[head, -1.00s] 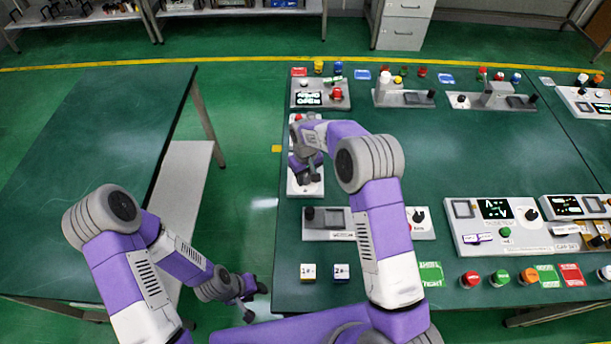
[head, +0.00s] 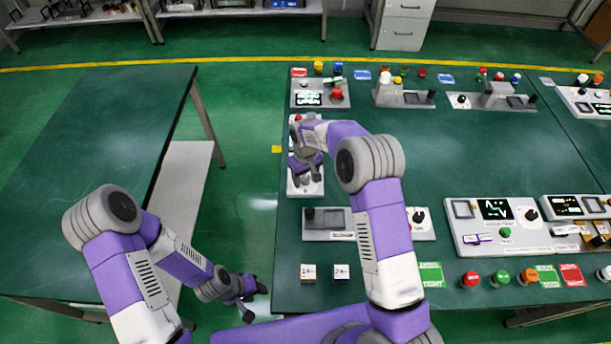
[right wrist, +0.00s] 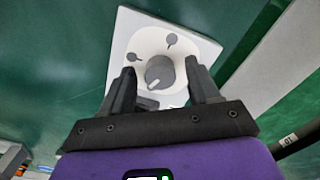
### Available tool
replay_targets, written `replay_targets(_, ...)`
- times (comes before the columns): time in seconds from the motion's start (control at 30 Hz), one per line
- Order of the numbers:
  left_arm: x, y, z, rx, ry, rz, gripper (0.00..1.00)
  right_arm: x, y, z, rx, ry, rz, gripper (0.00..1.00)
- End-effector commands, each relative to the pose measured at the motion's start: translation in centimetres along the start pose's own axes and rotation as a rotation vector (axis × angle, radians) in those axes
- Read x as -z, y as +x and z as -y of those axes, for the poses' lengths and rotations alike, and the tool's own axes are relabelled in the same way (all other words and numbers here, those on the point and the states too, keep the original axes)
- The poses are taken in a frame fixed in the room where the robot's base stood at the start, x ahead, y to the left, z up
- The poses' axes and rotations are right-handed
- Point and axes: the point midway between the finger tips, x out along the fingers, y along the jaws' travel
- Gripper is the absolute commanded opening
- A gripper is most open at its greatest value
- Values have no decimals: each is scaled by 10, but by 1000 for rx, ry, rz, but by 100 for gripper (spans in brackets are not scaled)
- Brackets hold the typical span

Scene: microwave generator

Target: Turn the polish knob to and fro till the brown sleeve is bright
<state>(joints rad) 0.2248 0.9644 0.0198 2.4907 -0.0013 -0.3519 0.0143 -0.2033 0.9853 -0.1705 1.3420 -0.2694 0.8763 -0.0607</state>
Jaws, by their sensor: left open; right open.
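A grey round knob (right wrist: 160,72) sits on a pale round dial face of a white panel in the right wrist view. Two dark round marks lie on the dial beyond it. The same white panel (head: 293,187) stands near the left edge of the right-hand table in the head view. My right gripper (head: 307,181) is over this panel, and its open fingers (right wrist: 160,82) stand either side of the knob, apart from it. My left gripper (head: 250,302) is open and empty, low beside the table. I cannot make out the brown sleeve; my gripper and arm hide part of the panel.
A display unit with a red button (head: 337,93) stands beyond the panel. Two small labelled blocks (head: 341,272) lie near the front edge. The left table (head: 110,150) is bare.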

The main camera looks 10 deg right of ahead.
Motion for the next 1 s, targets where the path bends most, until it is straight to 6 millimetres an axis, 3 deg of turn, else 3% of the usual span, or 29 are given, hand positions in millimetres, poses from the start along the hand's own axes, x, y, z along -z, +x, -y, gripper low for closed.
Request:
replay_targets(0.13,0,-2,-1,0,0,0,43,0,-11,0,0,0,-1,61)
replay_targets(0.5,0,-8,-3,0,0,0,43,1,-69,0,0,-1,-3,61)
replay_targets(1.0,0,-9,-3,0,0,0,43,0,-76,0,0,0,0,61)
